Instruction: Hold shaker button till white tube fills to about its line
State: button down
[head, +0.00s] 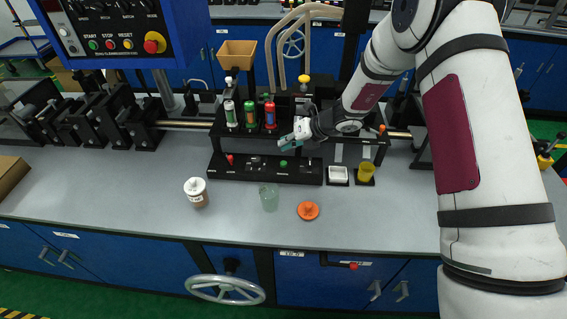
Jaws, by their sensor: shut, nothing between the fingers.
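The white tube (231,114) stands upright at the left of a row of three in the black rack, beside a green tube (250,115) and a red tube (270,114). Its fill level and line are too small to read. A green button (283,163) sits on the black base in front of the rack; I cannot tell whether it is the shaker button. My gripper (284,141) is shut and empty, right of the red tube and just above and behind the green button in the picture. I see no clear contact with the button.
A tan hopper (237,53) stands above the rack. A red knob (230,159) sits on the base's left. A white-lidded jar (196,191), a clear cup (269,197) and an orange lid (308,210) stand in front. A white tray (338,174) and yellow cup (366,172) are right.

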aim_at(285, 161)
jog(key=shift+f, duration=2)
jog(key=shift+f, duration=0.4)
jog(key=shift+f, duration=0.45)
dwell(1.6)
dwell(0.8)
jog(key=shift+r, duration=0.9)
jog(key=shift+r+b, duration=0.3)
jog(key=shift+r, duration=2.2)
